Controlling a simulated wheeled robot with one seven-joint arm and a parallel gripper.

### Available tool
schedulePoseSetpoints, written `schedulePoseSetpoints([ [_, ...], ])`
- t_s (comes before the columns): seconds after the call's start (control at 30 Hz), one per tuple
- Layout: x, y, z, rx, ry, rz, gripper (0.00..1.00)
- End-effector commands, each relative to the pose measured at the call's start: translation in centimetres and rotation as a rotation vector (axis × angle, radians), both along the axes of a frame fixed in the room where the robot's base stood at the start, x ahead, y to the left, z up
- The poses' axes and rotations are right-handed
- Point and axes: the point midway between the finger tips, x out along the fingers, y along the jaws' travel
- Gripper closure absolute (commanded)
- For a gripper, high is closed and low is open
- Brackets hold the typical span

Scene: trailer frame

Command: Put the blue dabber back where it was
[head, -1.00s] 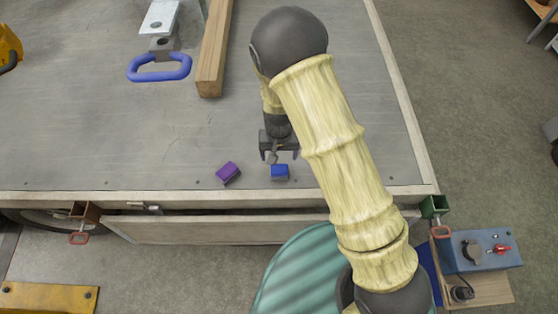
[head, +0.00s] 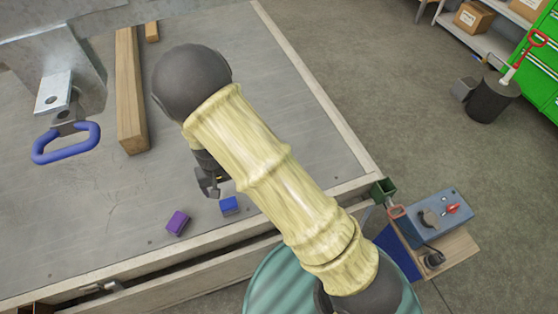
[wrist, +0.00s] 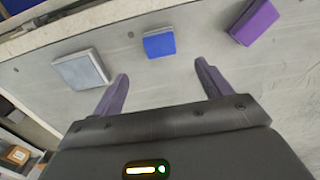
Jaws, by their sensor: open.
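A small blue block (head: 229,205), which looks like the blue dabber, lies on the grey trailer deck (head: 110,225) near its front edge. In the wrist view the blue block (wrist: 159,42) lies just beyond my fingertips, roughly centred between them. My gripper (head: 208,184) is low over the deck, behind and slightly left of the block in the head view. In the wrist view my gripper (wrist: 162,73) is open, with nothing between its fingers. My arm hides part of the deck to the right of the block.
A purple block (head: 177,222) lies left of the blue one. The wrist view also shows a grey block (wrist: 80,70), hidden in the head view. A blue loop handle (head: 66,143) and wooden beam (head: 130,90) lie further back. A switch box (head: 440,213) stands outside the deck's corner.

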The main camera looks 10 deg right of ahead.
Motion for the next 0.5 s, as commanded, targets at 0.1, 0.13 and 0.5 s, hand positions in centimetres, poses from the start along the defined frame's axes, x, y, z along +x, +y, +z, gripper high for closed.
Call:
schedulePoseSetpoints([
  [0.1,0.3,-0.9,1.0,0.008,-0.003,-0.014,0.22],
  [0.13,0.5,-1.3,1.5,0.013,-0.005,-0.021,0.22],
  [0.5,0.4,-13.0,12.1,0.073,-0.081,-0.138,0.22],
])
